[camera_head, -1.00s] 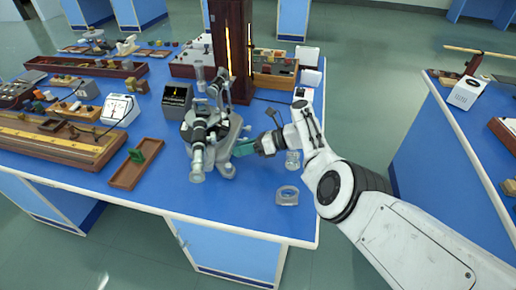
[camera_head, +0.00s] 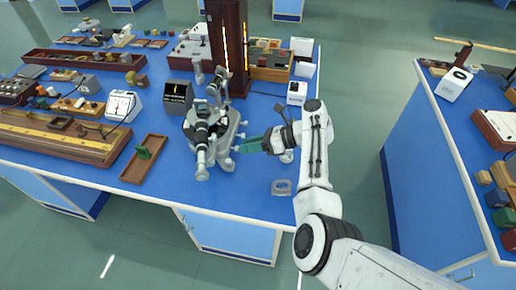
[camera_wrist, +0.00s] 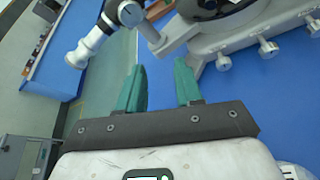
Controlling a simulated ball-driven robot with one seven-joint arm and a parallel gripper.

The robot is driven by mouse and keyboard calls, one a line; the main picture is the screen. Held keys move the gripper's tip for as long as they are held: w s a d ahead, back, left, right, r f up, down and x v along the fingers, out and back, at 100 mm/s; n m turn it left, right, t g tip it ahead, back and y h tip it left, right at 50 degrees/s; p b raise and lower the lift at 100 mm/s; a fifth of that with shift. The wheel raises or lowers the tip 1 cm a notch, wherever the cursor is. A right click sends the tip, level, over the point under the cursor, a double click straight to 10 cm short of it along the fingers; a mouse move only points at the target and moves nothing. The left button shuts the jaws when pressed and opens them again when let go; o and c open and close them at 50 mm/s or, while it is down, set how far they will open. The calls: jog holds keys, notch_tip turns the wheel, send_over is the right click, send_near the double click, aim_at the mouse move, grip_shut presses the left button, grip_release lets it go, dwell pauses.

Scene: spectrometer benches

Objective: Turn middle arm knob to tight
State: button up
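The grey spectrometer (camera_head: 207,128) stands on the blue bench, with several small knobs on its right side, one of them a side knob (camera_head: 241,136). In the wrist view, a row of knobs juts from its pale base: a near knob (camera_wrist: 223,62), a centre knob (camera_wrist: 268,47) and a far knob (camera_wrist: 313,26). I cannot tell which is the middle arm knob. My gripper (camera_head: 240,147) has teal fingers, which also show in the wrist view (camera_wrist: 160,66). They are open, apart and empty, beside the base and short of the near knob.
A dark lamp housing (camera_head: 228,45) with glowing slits stands behind the spectrometer. A dark display box (camera_head: 179,95) is to its left. A small clear-topped block (camera_head: 282,187) lies near the bench's front right. A second bench (camera_head: 420,150) lies across an aisle.

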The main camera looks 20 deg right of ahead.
jog(key=s+r+p, duration=0.1)
jog(key=s+r, duration=0.1)
jog(key=s, duration=0.4)
jog(key=shift+r, duration=0.3)
jog(key=shift+f, duration=0.1)
